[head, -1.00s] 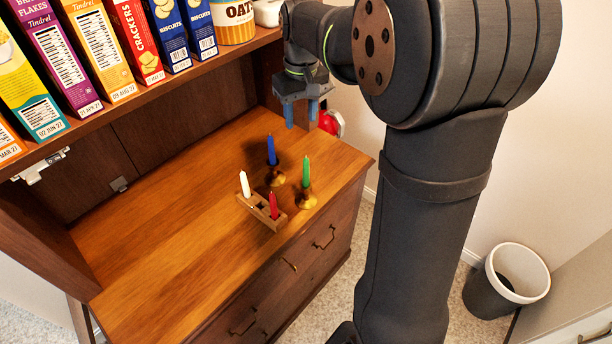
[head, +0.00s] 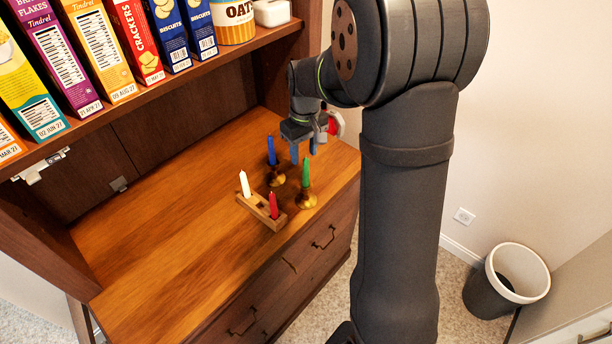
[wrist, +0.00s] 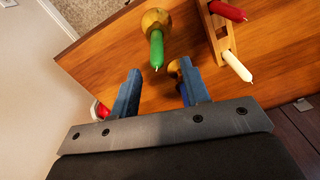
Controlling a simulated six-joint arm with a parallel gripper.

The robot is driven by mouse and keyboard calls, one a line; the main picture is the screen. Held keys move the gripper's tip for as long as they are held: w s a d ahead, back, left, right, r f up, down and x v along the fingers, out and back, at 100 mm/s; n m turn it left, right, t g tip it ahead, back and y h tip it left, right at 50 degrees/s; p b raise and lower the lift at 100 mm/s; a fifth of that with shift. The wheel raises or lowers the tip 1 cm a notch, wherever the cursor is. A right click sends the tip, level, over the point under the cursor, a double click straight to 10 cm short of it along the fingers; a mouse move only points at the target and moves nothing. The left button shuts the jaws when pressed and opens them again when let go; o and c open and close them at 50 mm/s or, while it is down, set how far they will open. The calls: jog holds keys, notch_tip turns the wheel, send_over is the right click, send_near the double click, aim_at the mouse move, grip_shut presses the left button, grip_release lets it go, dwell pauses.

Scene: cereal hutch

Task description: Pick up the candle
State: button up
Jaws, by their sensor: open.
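Candles stand on the hutch's wooden counter (head: 150,250). A green candle (head: 306,173) is upright in a round brass holder (head: 306,200). A blue candle (head: 271,151) stands in another brass holder (head: 276,178) behind it. A white candle (head: 245,184) and a red candle (head: 273,206) stand in a wooden rack (head: 255,207). My gripper (head: 303,150) is open and empty, just right of the blue candle in the head view. In the wrist view the green candle (wrist: 156,48) shows beyond the gap between my fingertips (wrist: 160,72); the blue candle is mostly hidden behind the right finger.
A shelf above the counter holds cereal, cracker and biscuit boxes (head: 135,42), an oats tub (head: 233,22) and a white container (head: 271,12). A red and white object (head: 335,122) is partly hidden behind my gripper. The counter's left side is clear.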

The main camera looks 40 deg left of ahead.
aim_at(306, 165)
jog(key=f, duration=0.5)
jog(key=shift+d, duration=0.4)
jog(key=shift+c, duration=0.4)
grip_shut()
